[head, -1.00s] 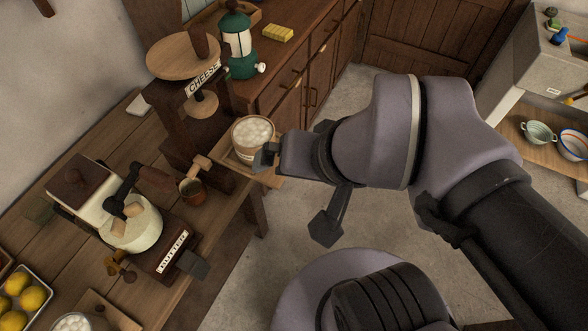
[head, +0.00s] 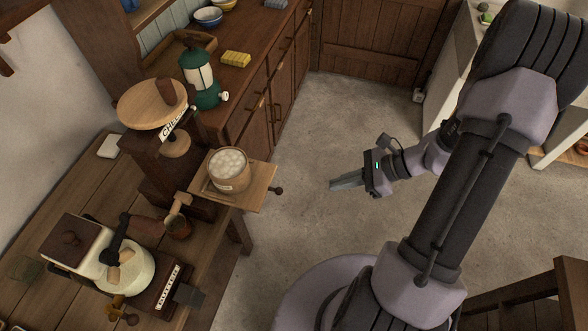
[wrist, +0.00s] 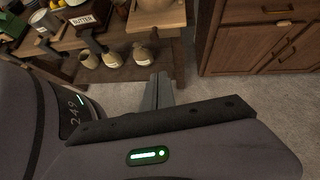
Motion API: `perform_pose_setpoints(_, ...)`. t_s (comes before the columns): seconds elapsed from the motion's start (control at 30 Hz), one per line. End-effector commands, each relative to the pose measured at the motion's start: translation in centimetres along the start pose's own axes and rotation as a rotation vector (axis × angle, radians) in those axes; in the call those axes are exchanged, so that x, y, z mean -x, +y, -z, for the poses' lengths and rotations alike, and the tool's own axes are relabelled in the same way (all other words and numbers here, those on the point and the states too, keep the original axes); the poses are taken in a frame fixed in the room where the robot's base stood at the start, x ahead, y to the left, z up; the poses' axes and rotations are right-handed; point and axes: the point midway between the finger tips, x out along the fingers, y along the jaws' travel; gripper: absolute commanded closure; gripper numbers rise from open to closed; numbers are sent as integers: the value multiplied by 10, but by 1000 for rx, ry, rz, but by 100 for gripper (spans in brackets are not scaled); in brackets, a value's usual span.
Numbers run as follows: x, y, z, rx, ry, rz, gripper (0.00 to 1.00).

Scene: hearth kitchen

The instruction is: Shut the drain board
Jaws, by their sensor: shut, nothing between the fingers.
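The drain board (head: 258,191) is a light wooden board sticking out from the dark cheese press (head: 147,160) over the table's right edge. A dark knob (head: 277,190) is on its outer end. A tub of white curds (head: 229,172) stands upright on it. My gripper (head: 333,184) is shut and empty, out over the floor to the right of the knob and apart from it. In the wrist view, the shut fingers (wrist: 158,92) point toward the table, and the board (wrist: 157,18) is cut off at the top edge.
A butter churn (head: 124,270) stands on the table (head: 70,208) left of the board. A green lantern (head: 203,80) and yellow block (head: 236,59) stand on the cabinet behind. Several jugs (wrist: 142,55) sit under the table. The floor (head: 310,130) right of the board is clear.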

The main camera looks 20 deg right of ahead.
Motion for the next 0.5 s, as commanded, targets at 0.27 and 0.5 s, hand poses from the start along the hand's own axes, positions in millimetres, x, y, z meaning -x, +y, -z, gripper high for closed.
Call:
perform_pose_setpoints(0.27, -59, 2, 3, 4, 1, -9, 100)
perform_pose_setpoints(0.5, -104, 2, -6, 9, 3, -7, 100)
